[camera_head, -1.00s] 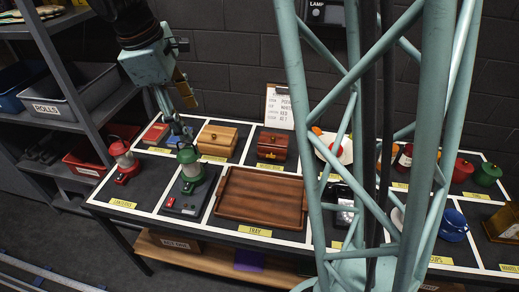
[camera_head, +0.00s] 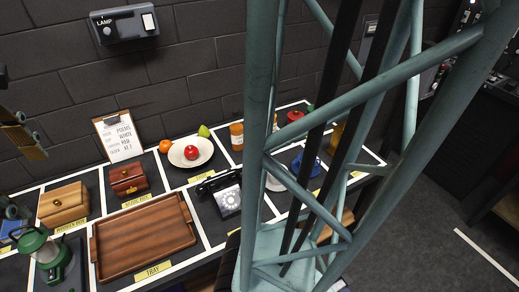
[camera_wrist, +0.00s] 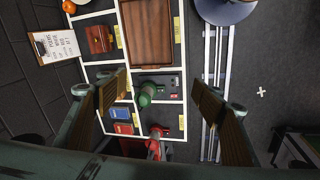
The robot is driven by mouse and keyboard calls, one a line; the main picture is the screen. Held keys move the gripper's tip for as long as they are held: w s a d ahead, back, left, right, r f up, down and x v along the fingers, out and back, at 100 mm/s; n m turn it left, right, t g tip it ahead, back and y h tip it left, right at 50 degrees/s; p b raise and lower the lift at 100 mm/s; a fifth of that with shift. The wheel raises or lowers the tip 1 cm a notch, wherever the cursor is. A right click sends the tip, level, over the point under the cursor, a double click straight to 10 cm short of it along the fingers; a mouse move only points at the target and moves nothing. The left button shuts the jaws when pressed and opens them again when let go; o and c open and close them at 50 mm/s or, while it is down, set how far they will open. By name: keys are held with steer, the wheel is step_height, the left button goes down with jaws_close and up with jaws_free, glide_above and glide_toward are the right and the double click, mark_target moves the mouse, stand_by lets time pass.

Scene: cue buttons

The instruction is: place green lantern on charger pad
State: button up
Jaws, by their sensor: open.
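The green lantern (camera_head: 40,250) stands upright at the lower left of the head view, on the dark charger pad (camera_head: 72,268). In the wrist view the green lantern (camera_wrist: 147,95) is seen from above on the charger pad (camera_wrist: 171,88), which shows small red marks. My gripper (camera_wrist: 163,86) is open, its two ribbed fingers wide apart. It hangs above the lantern, with a gap and nothing between the fingers. In the head view only part of my gripper (camera_head: 24,138) shows at the left edge.
A wooden tray (camera_head: 145,238) lies right of the pad, with a wooden box (camera_head: 64,204) behind. A red lantern (camera_wrist: 158,141) stands near the pad. A black telephone (camera_head: 225,195) and plate (camera_head: 190,152) are farther right. My column blocks part of the head view.

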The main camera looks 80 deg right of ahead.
steer(key=s+a+r+m+t+y, duration=0.1)
steer(key=s+m, duration=0.4)
steer(key=s, duration=1.3)
steer(key=shift+r+m+t+y, duration=0.3)
steer(key=shift+r+m+t, duration=0.1)
steer(key=shift+a, duration=0.1)
steer(key=shift+w+r, duration=0.1)
steer(key=shift+r, duration=0.05)
